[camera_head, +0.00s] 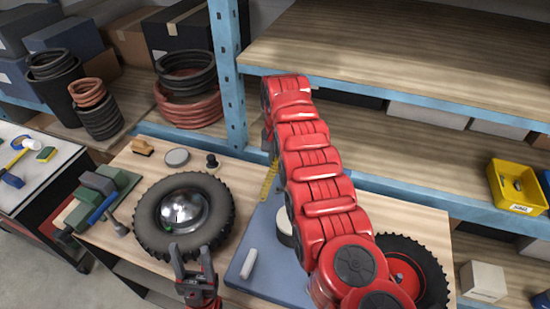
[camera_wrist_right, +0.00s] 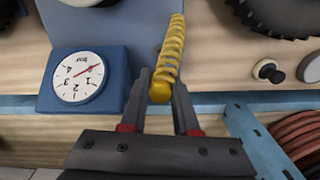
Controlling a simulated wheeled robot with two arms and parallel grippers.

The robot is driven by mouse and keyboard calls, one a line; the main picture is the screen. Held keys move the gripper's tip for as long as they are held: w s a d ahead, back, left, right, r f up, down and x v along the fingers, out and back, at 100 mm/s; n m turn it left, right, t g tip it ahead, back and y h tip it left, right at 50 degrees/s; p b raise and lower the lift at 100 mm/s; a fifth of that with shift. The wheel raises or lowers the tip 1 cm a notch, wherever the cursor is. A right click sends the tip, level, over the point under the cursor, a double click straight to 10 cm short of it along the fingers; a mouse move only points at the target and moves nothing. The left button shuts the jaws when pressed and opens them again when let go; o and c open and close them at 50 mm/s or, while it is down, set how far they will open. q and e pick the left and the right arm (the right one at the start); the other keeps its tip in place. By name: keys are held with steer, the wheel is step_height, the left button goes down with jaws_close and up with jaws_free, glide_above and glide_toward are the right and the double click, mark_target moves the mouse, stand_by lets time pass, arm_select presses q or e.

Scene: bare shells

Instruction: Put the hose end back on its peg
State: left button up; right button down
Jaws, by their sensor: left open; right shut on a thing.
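The yellow coiled hose (camera_wrist_right: 172,48) lies between the fingers of my right gripper (camera_wrist_right: 160,88) in the right wrist view. The gripper is shut on its yellow hose end (camera_wrist_right: 159,93). In the head view, part of the yellow coil (camera_head: 269,182) shows just left of my red right arm, which hides most of that gripper. My left gripper (camera_head: 190,258) is open and empty, in front of the wheel with the shiny dome. I cannot pick out the peg in either view.
A blue box with a dial gauge (camera_wrist_right: 78,76) stands beside the right gripper. A black knob (camera_head: 212,161), a flat round tin (camera_head: 177,157) and a knobby-tyred wheel (camera_head: 150,215) are on the wooden bench. A blue shelf post (camera_head: 228,70) rises behind. A white cylinder (camera_head: 249,263) lies on the blue mat (camera_head: 262,225).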

steer(key=shift+s+d+f, duration=0.1)
steer(key=shift+f, duration=0.45)
steer(key=b, duration=0.1)
glide_above(278, 188)
steer(key=shift+f, duration=2.1)
steer(key=shift+f, duration=0.25)
steer(key=shift+b, duration=0.45)
steer(key=shift+f, duration=0.4)
steer(key=shift+f+b, duration=0.35)
steer(key=shift+b, duration=0.15)
steer(key=shift+f, duration=0.3)
steer(key=shift+f+b, duration=0.35)
steer(key=shift+b, duration=0.15)
